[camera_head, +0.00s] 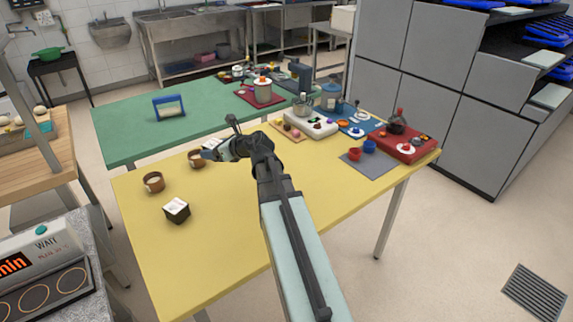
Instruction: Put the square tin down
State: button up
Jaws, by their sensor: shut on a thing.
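My gripper (213,152) is over the yellow table (235,238), reaching in from the right. It is shut on a small pale-topped thing (211,144), which I take to be the square tin; my gripper hides much of it. I cannot tell whether its base touches the table. Another square dark tin with a white top (177,210) stands on the table, nearer the front left and apart from my gripper.
A round brown pot (153,182) stands at the table's left; another (196,159) is close beside my gripper. A red tray (404,146) and several small items crowd the right end. A green table (128,132) adjoins behind. The table's front middle is clear.

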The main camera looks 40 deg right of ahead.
aim_at(221, 185)
jog(key=shift+f, duration=6.1)
jog(key=shift+f, duration=0.15)
jog(key=o, duration=1.2)
jog(key=shift+r, duration=0.2)
jog(key=v, duration=1.2)
